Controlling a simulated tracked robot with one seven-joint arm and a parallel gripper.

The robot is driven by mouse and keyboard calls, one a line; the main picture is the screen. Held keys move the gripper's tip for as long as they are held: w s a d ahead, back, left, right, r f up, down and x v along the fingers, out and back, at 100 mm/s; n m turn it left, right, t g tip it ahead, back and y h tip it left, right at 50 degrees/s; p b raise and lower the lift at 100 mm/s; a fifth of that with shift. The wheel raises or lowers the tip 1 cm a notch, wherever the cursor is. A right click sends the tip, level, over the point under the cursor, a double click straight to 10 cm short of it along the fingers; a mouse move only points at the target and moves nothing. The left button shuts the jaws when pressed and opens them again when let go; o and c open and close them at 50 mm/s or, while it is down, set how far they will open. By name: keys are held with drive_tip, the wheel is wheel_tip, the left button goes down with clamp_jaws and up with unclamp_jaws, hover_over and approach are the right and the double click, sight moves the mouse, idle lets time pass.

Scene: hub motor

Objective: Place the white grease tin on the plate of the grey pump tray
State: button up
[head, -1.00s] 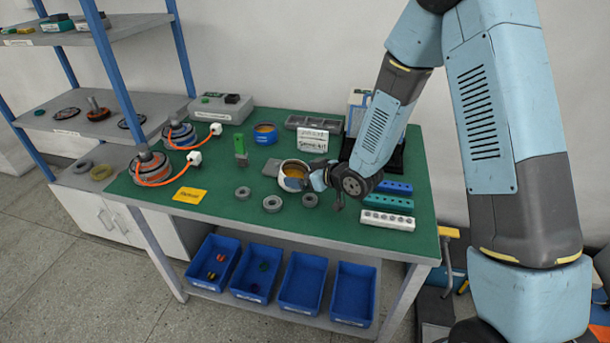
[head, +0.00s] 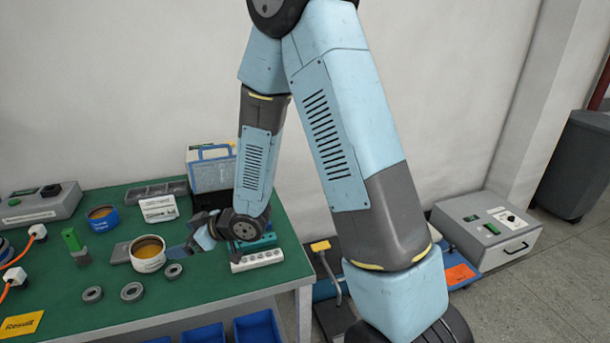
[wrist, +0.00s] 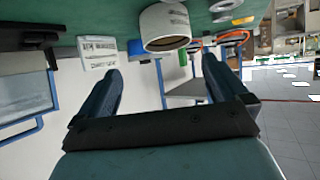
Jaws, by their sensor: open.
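The white grease tin (head: 148,264) stands upright and open on the green bench, with an orange-brown filling. It also shows upside down at the top of the wrist view (wrist: 166,28). My gripper (head: 186,248) is low over the bench, just right of the tin. In the wrist view its two fingers (wrist: 160,85) are spread with nothing between them, and the tin lies beyond their tips. A grey tray with compartments (head: 142,194) lies at the back of the bench; I cannot tell whether it is the pump tray. A small flat grey piece (head: 119,251) lies left of the tin.
Grey rings (head: 132,292) lie in front of the tin. A white block with holes (head: 258,261) is right of my gripper. A grey case (head: 488,230) is at the right.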

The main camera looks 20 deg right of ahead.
drive_tip(key=d+r+m+t+h, duration=0.1)
drive_tip(key=d+r+m+h, duration=0.25)
drive_tip(key=d+r, duration=0.55)
drive_tip(key=d+r+m+t+h, duration=0.2)
drive_tip(key=d+r+h, duration=0.4)
drive_tip(key=d, duration=0.5)
drive_tip(key=s+d+r+m+g+h, duration=0.1)
drive_tip(key=s+d+r+m, duration=0.3)
drive_tip(key=s+d+r, duration=0.4)
drive_tip(key=shift+s+g+h, duration=0.4)
drive_tip(key=shift+s+h, duration=0.05)
drive_tip(key=shift+s, duration=0.25)
drive_tip(key=s+d+r, duration=0.1)
drive_tip(key=s, duration=0.3)
drive_tip(key=s+r+m+g, duration=0.1)
drive_tip(key=s, duration=0.3)
drive_tip(key=s+d+r+m+g, duration=0.1)
drive_tip(key=s, duration=0.4)
drive_tip(key=shift+d+r+m+y, duration=0.2)
drive_tip(key=shift+d+m+y, duration=0.05)
drive_tip(key=shift+d+y, duration=0.05)
drive_tip(key=shift+c, duration=0.3)
